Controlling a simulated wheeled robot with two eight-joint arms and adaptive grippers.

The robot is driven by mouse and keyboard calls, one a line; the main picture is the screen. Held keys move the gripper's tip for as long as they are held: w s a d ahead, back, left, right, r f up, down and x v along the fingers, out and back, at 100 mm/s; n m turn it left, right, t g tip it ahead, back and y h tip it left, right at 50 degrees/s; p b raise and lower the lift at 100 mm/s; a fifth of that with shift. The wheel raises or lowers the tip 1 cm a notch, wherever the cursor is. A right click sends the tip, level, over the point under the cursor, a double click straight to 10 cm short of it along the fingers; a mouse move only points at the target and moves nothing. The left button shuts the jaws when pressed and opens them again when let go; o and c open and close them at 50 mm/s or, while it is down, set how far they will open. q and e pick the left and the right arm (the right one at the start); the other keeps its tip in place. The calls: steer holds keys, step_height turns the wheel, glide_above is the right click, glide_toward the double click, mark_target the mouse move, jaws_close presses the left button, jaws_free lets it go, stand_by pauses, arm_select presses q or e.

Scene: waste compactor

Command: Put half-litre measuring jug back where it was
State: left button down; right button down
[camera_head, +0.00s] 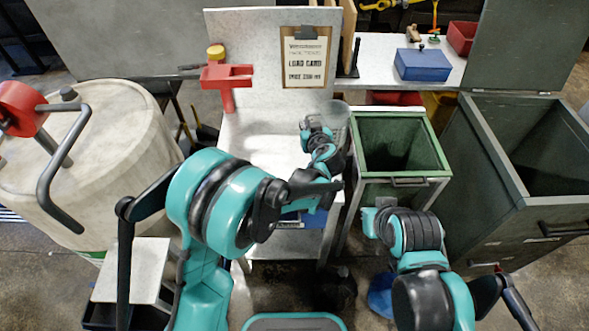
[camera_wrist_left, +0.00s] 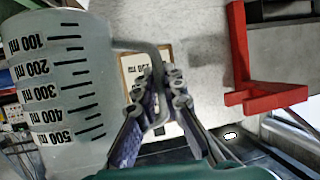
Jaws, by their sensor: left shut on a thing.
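The half-litre measuring jug (camera_wrist_left: 65,95) is a translucent grey vessel with black millilitre marks, filling the left of the left wrist view. In the head view the jug (camera_head: 338,112) shows partly behind my left gripper (camera_head: 317,130), near the right edge of the white bench. My left gripper (camera_wrist_left: 160,95) is shut on the jug's handle. The marks and the load card both appear upside down in the wrist view, so the jug looks about upright. Whether its base touches the bench is hidden. My right arm is folded at lower right; its gripper cannot be made out.
The white bench (camera_head: 262,118) has clear surface left of the jug. A load card (camera_head: 305,60) hangs on its back panel, and a red bracket (camera_head: 228,80) stands at left. An open green bin (camera_head: 440,165) is close on the right. A blue box (camera_head: 422,65) sits behind.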

arm_select(q)
steer(key=s+a+f+b, duration=0.1)
steer(key=a+f+b, duration=0.1)
steer(key=a+f, duration=0.1)
steer(key=s+a+f+b, duration=0.2)
steer(key=a+f, duration=0.1)
steer(key=f, duration=0.1)
steer(key=s+a+f+b, duration=0.2)
steer(key=a+f, duration=0.2)
steer(key=shift+r, duration=0.15)
steer(key=c, duration=1.6)
jaws_free()
steer(key=shift+c, duration=0.2)
